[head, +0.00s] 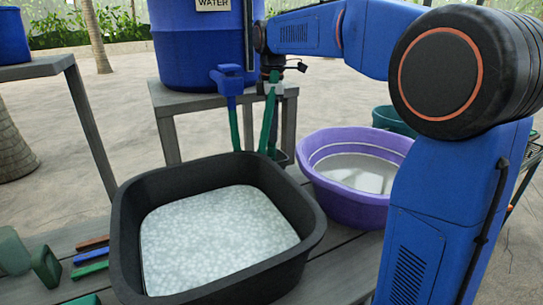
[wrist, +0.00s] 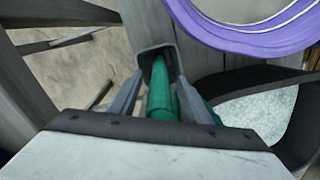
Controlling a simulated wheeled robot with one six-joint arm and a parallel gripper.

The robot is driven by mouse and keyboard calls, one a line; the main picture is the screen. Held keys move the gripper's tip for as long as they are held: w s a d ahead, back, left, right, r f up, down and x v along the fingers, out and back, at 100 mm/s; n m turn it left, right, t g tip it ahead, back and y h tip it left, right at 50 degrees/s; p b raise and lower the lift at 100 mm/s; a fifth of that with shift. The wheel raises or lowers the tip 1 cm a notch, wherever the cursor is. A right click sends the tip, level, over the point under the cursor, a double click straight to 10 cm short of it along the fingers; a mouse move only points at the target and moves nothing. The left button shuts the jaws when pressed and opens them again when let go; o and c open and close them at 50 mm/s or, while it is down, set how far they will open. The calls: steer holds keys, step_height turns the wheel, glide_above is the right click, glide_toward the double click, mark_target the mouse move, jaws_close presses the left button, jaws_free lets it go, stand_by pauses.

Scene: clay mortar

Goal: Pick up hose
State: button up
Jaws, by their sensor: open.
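The green hose (head: 268,122) stands upright behind the black tub in the head view. In the wrist view the hose (wrist: 160,88) runs between the two grey fingers of my gripper (wrist: 158,98), its far part inside a dark grey holder (wrist: 142,56). The fingers are open, one on each side of it; I cannot tell whether either touches it. In the head view my gripper points down over the hose, and its fingers are hard to make out. Another green length (head: 234,128) hangs below the blue tap (head: 228,82).
A blue water barrel (head: 197,50) stands on a grey wooden stand (head: 190,103). The black tub (head: 122,235) holds pale speckled material. A purple basin (head: 350,208) with liquid is at its right. Small coloured tools and a green block (head: 45,267) lie at the lower left.

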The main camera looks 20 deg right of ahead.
steer(key=shift+f, duration=1)
steer(key=c, duration=1)
steer(key=shift+r, duration=0.1)
step_height(320, 180, up, 20)
steer(key=shift+f, duration=0.1)
